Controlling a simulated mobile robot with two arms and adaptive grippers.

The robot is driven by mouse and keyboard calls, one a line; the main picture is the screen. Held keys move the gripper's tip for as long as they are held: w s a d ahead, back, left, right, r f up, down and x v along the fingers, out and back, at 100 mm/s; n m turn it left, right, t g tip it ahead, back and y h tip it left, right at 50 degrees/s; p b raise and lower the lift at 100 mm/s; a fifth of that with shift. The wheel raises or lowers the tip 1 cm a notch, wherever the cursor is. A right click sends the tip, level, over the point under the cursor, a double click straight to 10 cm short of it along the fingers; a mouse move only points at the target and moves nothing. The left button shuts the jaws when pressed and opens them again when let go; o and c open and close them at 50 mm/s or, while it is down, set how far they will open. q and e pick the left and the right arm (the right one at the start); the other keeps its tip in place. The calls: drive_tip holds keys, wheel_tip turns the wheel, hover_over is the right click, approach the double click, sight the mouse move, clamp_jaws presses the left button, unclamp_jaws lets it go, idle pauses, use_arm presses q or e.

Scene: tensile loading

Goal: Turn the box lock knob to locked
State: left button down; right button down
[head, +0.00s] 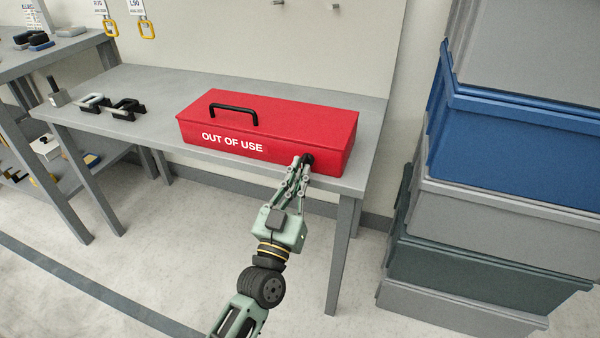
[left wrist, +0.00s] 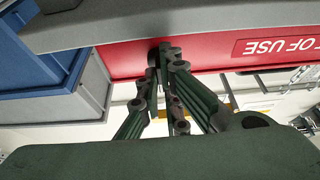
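The red box (head: 265,125) marked "OUT OF USE" sits closed on the grey table, with a black handle (head: 233,113) on its lid. The black lock knob (head: 308,159) is on the box's front face near its right end. My left gripper (head: 302,162) reaches up to it from below, its fingertips close together at the knob. The left wrist view is upside down and shows the fingers (left wrist: 164,58) meeting at the dark knob against the red face (left wrist: 122,58). The fingertips partly hide the knob, so its angle is unclear. My right gripper is out of view.
Two clamp-like padlock pieces (head: 127,109) lie at the left of the table (head: 160,85). Stacked blue and grey crates (head: 510,140) stand to the right, past a gap of floor. A shelf unit (head: 60,55) stands at the left. The floor in front is clear.

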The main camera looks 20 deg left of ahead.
use_arm(q)
drive_tip(key=c, duration=2)
unclamp_jaws()
drive_tip(key=v, duration=1.2)
drive_tip(key=shift+d+f, duration=0.1)
